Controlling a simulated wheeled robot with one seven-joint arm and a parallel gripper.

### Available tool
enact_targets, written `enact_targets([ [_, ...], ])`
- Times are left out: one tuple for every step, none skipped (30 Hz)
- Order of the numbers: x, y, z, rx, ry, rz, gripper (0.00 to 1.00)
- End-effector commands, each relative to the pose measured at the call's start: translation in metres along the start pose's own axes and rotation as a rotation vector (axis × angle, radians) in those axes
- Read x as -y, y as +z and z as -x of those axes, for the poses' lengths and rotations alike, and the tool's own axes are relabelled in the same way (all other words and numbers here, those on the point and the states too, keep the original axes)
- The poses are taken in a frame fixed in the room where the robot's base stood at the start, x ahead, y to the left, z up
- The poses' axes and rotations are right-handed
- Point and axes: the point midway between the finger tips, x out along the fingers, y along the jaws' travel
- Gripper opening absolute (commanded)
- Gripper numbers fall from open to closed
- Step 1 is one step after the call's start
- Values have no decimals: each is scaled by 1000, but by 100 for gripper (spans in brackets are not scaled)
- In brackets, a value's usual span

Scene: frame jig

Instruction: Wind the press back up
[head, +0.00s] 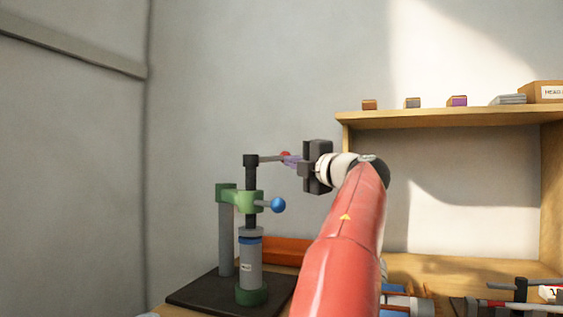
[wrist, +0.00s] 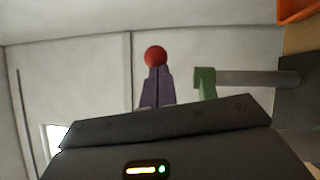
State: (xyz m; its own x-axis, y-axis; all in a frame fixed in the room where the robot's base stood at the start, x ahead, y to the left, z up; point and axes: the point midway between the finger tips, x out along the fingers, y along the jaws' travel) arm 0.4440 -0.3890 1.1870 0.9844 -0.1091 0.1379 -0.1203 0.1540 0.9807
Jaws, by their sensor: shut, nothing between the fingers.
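The press stands left of centre in the head view, with a green bracket (head: 226,193), a grey column (head: 227,240) and a dark upright screw (head: 251,178). A crank arm at the screw's top ends in a red knob (head: 285,154), also in the wrist view (wrist: 155,56). A blue ball handle (head: 278,205) sticks out of the bracket. A grey cylinder (head: 250,268) with a blue band stands under the screw in a green cup. My gripper (head: 287,160) has its purple fingers (wrist: 156,74) together, tips at the red knob; I cannot tell if they touch it.
The press stands on a dark base plate (head: 205,290). An orange bin (head: 285,250) lies behind it. A wooden shelf (head: 440,118) with small blocks and a box (head: 545,92) is at right. Tools lie on the bench below. The wall left of the press is clear.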

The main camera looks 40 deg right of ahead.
Motion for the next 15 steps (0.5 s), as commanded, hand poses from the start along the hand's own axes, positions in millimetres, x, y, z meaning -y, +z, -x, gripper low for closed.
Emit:
enact_targets([
  [2, 2, -4, 3, -2, 0, 0],
  [2, 2, -6, 2, -2, 0, 0],
  [2, 1, -8, 2, -2, 0, 0],
  [3, 1, -10, 2, -2, -1, 0],
  [3, 1, -12, 2, -2, -1, 0],
  [4, 1, -15, -5, -2, -1, 0],
  [4, 2, -16, -21, 0, -2, 0],
  [5, 2, -18, -36, 2, -5, 0],
  [4, 1, -20, -54, 5, -6, 0],
  [5, 1, -21, -66, 7, -9, 0],
  [4, 0, -22, -76, 8, -11, 0],
  [4, 0, -23, -89, 10, -13, 0],
  [4, -1, -24, -97, 12, -14, 0],
  [4, -1, -25, -104, 13, -15, 0],
  [4, -2, -26, -113, 14, -16, 0],
])
